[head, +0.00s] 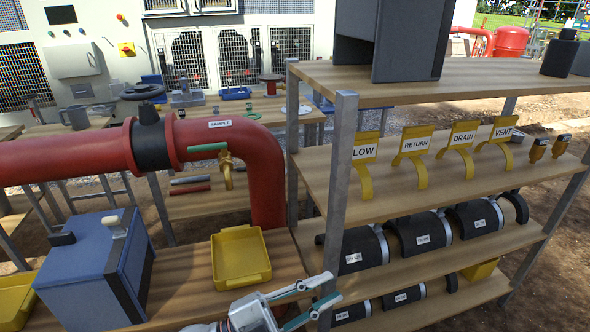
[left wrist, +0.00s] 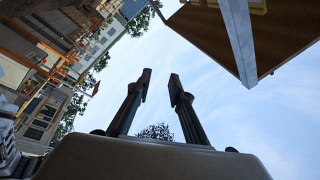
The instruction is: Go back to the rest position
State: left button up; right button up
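My left gripper (head: 334,287) shows at the bottom of the head view, in front of the shelf rack's near post. Its two fingers point right and stand apart with nothing between them. In the left wrist view the same gripper (left wrist: 160,86) is open, with only sky between its fingertips. It holds nothing. My right gripper is in neither view.
A yellow tray (head: 241,280) and a blue box (head: 97,268) stand on the bench left of the gripper. A red pipe (head: 75,158) with a valve crosses behind them. The shelf rack's metal post (head: 338,170) is close to the fingers.

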pick_arm(q)
jog(key=w+a+f+n+t+y, duration=0.2)
jog(key=a+f+n+t+y, duration=0.7)
jog(key=a+f+n, duration=0.35)
jog(key=s+a+f+n+g+y, duration=0.3)
jog(key=s+a+f+y, duration=0.1)
jog(key=s+a+f, duration=0.2)
jog(key=s+a+f+n+g+y+p, duration=0.1)
jog(key=s+a+f+n+g+y, duration=0.2)
jog(key=s+a+f, duration=0.3)
notch_tip(320, 180, down, 5)
jog(key=shift+s+a+r+n+y, duration=0.1)
jog(key=shift+s+a+n+y, duration=0.35)
jog(key=shift+s, duration=0.5)
